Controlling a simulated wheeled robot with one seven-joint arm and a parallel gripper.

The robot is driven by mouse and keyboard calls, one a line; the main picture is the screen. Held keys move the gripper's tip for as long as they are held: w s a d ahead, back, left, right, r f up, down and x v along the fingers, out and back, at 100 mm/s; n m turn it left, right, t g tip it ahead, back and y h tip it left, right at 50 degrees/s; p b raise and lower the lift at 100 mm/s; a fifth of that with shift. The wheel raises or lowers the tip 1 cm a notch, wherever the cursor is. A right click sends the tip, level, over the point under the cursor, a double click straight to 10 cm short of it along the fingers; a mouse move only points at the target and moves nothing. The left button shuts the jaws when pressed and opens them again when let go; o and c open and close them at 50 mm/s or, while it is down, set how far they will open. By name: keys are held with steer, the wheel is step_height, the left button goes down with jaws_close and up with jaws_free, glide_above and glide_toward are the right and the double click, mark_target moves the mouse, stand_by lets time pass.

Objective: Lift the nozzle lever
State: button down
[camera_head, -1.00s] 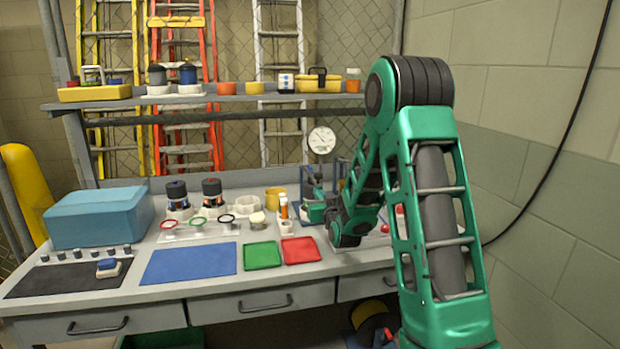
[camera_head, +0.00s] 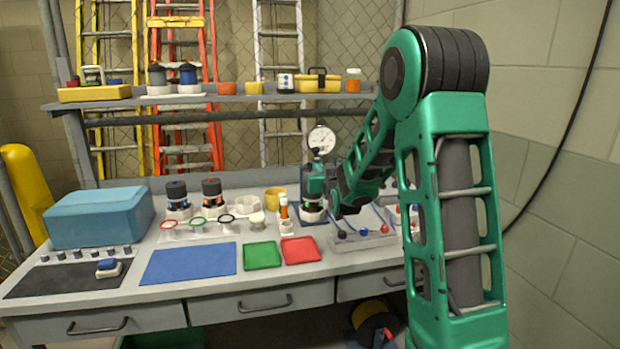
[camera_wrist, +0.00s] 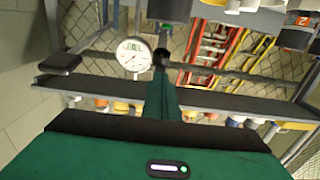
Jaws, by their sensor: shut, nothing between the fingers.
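My green gripper (camera_head: 316,156) is at the back right of the bench, just below the round white dial gauge (camera_head: 322,139). In the wrist view its fingers (camera_wrist: 161,58) are together and empty, close beside the gauge (camera_wrist: 133,55). A dark flat piece (camera_wrist: 58,63) on a thin stem shows left of the gauge in that view. I cannot tell whether it is the nozzle lever. In the head view my gripper and arm hide much of the test rig under the gauge, and I cannot make out the lever there.
A shelf (camera_head: 225,98) runs behind. The blue mat (camera_head: 189,262) is clear.

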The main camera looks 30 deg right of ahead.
mark_target(316, 153)
steer(key=shift+w+d+r, duration=0.1)
steer(key=shift+w+r, duration=0.25)
steer(key=shift+r, duration=0.35)
steer(key=shift+w+d+r, duration=0.1)
steer(key=shift+w+r, duration=0.3)
steer(key=shift+r, duration=0.25)
steer(key=shift+w+d+r, duration=0.1)
steer(key=shift+w+r, duration=0.25)
steer(key=shift+r, duration=0.35)
steer(key=shift+w+d+r, duration=0.25)
steer(key=shift+w+r, duration=0.55)
steer(key=shift+r, duration=0.05)
steer(key=shift+w+d+r, duration=0.25)
steer(key=shift+w+r, duration=0.5)
steer(key=shift+r, duration=0.05)
steer(key=w+d+r, duration=0.3)
steer(key=w+r, duration=0.1)
steer(key=w, duration=0.6)
steer(key=shift+w, duration=0.15)
steer(key=v, duration=0.7)
steer(key=shift+r, duration=0.1)
